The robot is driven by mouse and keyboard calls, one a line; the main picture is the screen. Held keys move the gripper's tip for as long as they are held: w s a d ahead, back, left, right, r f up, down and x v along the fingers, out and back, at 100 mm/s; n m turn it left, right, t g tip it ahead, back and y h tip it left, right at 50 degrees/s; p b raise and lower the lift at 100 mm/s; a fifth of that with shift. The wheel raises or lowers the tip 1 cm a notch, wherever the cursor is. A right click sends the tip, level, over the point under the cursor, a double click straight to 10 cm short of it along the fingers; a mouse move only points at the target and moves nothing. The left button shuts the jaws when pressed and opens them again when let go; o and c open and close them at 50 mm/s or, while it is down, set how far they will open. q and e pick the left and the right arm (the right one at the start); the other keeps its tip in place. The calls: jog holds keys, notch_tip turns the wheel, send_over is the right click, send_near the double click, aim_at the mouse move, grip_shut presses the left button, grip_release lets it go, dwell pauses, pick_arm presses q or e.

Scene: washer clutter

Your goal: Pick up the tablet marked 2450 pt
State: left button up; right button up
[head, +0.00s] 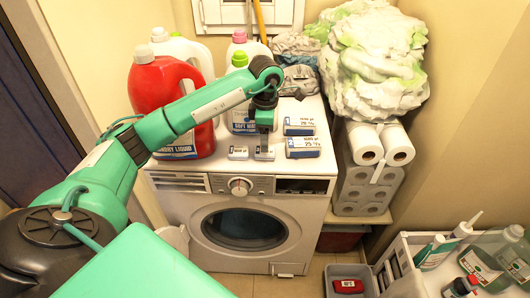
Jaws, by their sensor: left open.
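Small light tablet-like packs sit at the front of the washer's top. One small pale pack (239,152) with a dark printed label lies left of my left gripper (264,153). Two larger white-and-blue packs lie to its right, one behind (299,126) and one in front (303,147). The print is too small to tell which is marked 2450 pt. My left gripper points down, low over the front of the washer top, open. Whether something lies between its fingers I cannot tell. My right gripper is out of view.
A red detergent jug (160,90) stands left of the gripper, with several other bottles behind. Crumpled cloths and a large pale-green heap (375,60) are at the back right. Paper rolls (366,150) stand right of the washer (245,225). A grey bin (330,272) holds a red item.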

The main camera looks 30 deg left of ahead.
aim_at(265, 156)
pick_arm(q)
jog(key=f, duration=0.2)
jog(key=f+p, duration=0.1)
jog(key=f, duration=0.1)
jog(key=shift+s+d, duration=0.15)
jog(key=shift+s, duration=0.2)
jog(key=shift+f, duration=0.4)
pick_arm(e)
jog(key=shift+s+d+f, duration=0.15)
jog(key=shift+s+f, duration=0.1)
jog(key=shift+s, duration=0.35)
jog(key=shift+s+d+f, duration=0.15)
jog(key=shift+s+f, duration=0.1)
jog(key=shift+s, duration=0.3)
pick_arm(q)
jog(key=shift+c, duration=0.3)
jog(key=c, duration=1)
